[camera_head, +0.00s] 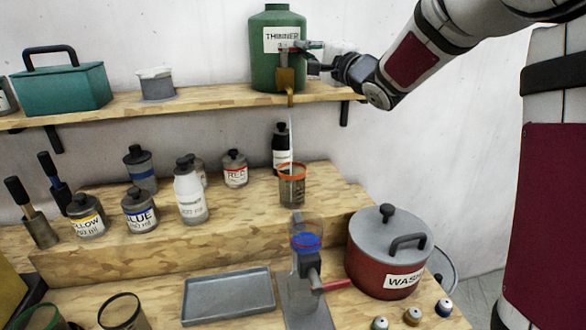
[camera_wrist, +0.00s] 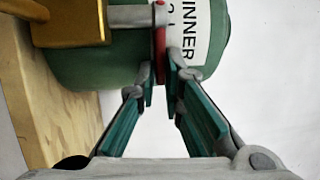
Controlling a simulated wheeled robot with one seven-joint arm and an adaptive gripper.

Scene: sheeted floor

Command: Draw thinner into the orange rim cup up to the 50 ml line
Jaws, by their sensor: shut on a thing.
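The green thinner drum (camera_head: 277,60) stands on the wall shelf, its label facing out. Its brass tap (camera_head: 285,78) points down over the shelf's front edge. My gripper (camera_head: 314,57) is at the tap's right side. In the wrist view my gripper (camera_wrist: 166,82) is shut on the red tap lever (camera_wrist: 160,52). A thin pale stream (camera_head: 291,130) runs from the spout down to the orange rim cup (camera_head: 291,187). This clear cup stands upright on the raised wooden step, below the spout. Its liquid level and 50 ml line are too small to read.
Labelled paint bottles (camera_head: 190,190) stand left of the cup, and a dark bottle (camera_head: 281,148) is just behind it. A grey tray (camera_head: 228,295) lies empty at the front.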

